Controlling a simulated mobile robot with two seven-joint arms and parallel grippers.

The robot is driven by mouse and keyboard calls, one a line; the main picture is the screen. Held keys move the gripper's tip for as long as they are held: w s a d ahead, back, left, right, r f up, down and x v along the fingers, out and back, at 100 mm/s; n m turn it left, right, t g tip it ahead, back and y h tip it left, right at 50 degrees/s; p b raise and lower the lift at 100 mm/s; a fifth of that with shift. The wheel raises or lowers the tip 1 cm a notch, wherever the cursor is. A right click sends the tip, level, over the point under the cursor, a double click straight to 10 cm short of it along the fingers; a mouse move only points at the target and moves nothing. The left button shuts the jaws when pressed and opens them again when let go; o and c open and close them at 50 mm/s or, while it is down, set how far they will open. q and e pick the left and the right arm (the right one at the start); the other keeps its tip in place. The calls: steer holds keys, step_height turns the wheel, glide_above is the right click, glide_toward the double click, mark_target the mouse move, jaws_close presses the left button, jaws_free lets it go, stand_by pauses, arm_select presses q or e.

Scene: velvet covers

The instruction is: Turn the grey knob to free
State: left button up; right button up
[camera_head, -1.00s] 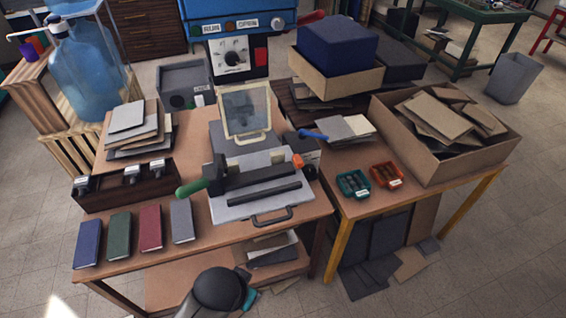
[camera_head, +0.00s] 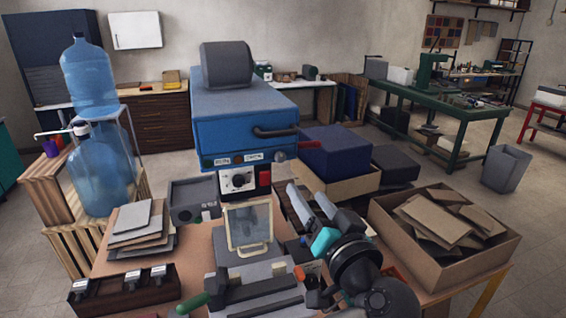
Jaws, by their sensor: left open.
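The grey knob (camera_head: 238,180) sits in the middle of a white dial plate on the front of the blue machine (camera_head: 230,115). Its marks are too small to read. My left gripper (camera_head: 306,192) is open and empty, with its two grey fingers pointing up and to the left. In the picture it is right of and a little below the knob, apart from it. My right gripper is not in view.
A red square (camera_head: 265,178) is beside the dial. A clear framed panel (camera_head: 249,228) stands below the knob. A grey box (camera_head: 192,201) is left of it. A cardboard box of scraps (camera_head: 490,262) stands at the right, a blue block (camera_head: 335,150) behind my gripper.

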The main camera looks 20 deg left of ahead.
mark_target(281, 159)
arm_select(q)
steer(key=p+x, duration=0.4)
steer(key=x, duration=0.9)
steer(key=shift+w+a, duration=0.25)
steer(key=shift+a, duration=0.05)
steer(key=shift+w+a, duration=0.35)
steer(key=shift+w, duration=0.2)
jaws_close()
